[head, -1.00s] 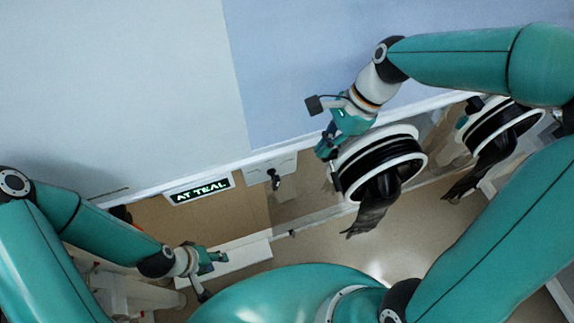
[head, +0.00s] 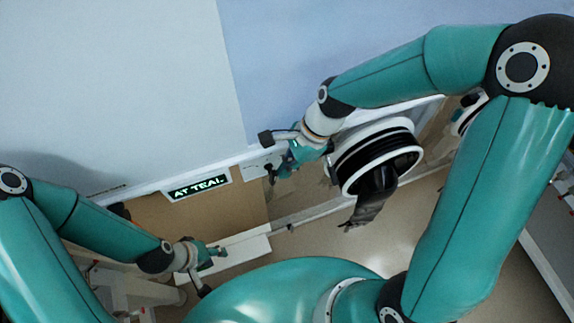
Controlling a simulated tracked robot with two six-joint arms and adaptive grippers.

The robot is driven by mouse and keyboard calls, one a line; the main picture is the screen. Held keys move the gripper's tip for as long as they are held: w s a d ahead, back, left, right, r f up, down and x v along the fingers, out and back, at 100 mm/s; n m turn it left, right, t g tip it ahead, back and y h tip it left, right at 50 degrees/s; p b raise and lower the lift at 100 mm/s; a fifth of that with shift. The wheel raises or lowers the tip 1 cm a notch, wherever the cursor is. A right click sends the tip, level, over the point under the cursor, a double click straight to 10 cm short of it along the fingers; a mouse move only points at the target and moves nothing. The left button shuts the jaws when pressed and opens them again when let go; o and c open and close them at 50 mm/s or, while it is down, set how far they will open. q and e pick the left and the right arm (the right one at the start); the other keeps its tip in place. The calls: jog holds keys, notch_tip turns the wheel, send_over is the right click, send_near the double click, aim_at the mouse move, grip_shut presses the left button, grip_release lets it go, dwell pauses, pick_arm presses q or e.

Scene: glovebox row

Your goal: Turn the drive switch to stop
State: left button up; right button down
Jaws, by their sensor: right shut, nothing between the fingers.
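The drive switch (head: 270,172) is a small dark handle on a pale plate (head: 253,168) on the panel front, right of the lit display. My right gripper (head: 280,172) is shut and empty, right beside the switch handle; I cannot tell whether it touches it. It partly covers the plate. My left gripper (head: 217,253) is at the lower left, away from the switch, over a pale ledge; its finger opening is too small to tell.
A display (head: 197,184) reading "AT TEAL" sits left of the switch. A black glove port with white rings (head: 377,160) and a hanging dark glove (head: 372,200) is close to the right. A white ledge (head: 240,257) lies below.

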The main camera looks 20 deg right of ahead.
jog(key=shift+a+r+p, duration=0.3)
jog(key=shift+a+p, duration=0.4)
jog(key=shift+p, duration=0.05)
jog(key=shift+r, duration=0.1)
